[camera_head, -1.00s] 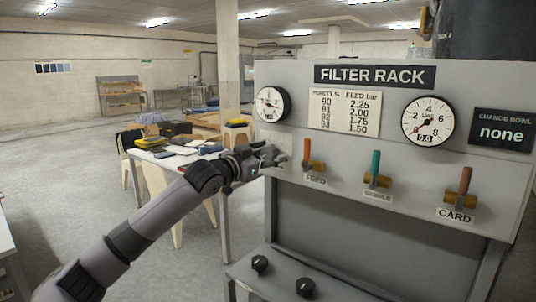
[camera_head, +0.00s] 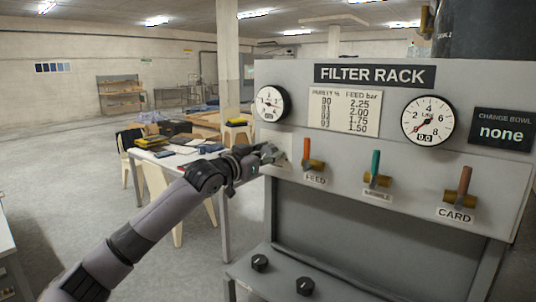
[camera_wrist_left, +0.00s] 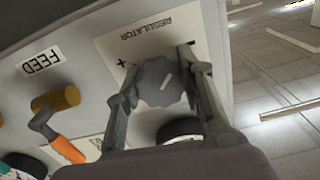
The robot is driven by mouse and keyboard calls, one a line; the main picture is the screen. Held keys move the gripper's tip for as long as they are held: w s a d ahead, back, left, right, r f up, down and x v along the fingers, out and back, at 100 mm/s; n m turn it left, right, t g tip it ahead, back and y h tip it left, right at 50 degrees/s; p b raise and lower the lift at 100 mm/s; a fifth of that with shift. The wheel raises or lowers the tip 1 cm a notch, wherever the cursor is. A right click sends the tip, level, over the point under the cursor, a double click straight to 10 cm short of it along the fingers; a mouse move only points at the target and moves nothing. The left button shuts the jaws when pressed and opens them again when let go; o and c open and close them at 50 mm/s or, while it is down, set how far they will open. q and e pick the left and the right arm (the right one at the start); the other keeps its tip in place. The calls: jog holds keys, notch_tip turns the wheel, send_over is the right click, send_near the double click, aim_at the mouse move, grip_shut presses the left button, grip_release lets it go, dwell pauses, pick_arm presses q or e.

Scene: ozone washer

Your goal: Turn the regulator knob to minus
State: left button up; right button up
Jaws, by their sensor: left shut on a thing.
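The regulator knob (camera_wrist_left: 162,82) is a grey scalloped dial with a pale pointer mark, on a white plate (camera_wrist_left: 118,46) that reads REGULATOR. In the head view my left gripper (camera_head: 272,153) is at the left edge of the filter rack panel (camera_head: 420,165) and hides the knob.
A FEED lever with an orange handle (camera_head: 306,150) is just right of the gripper. A SAMPLE lever (camera_head: 376,164) and a CARD lever (camera_head: 464,183) stand farther right. A dial gauge (camera_head: 270,103) is above. Two black knobs (camera_head: 304,286) sit on the lower ledge.

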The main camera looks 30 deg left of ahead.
pick_arm(q)
jog(key=o, duration=1.2)
jog(key=s, duration=0.8)
jog(key=s+a, duration=0.1)
jog(key=s, duration=0.3)
dwell(0.4)
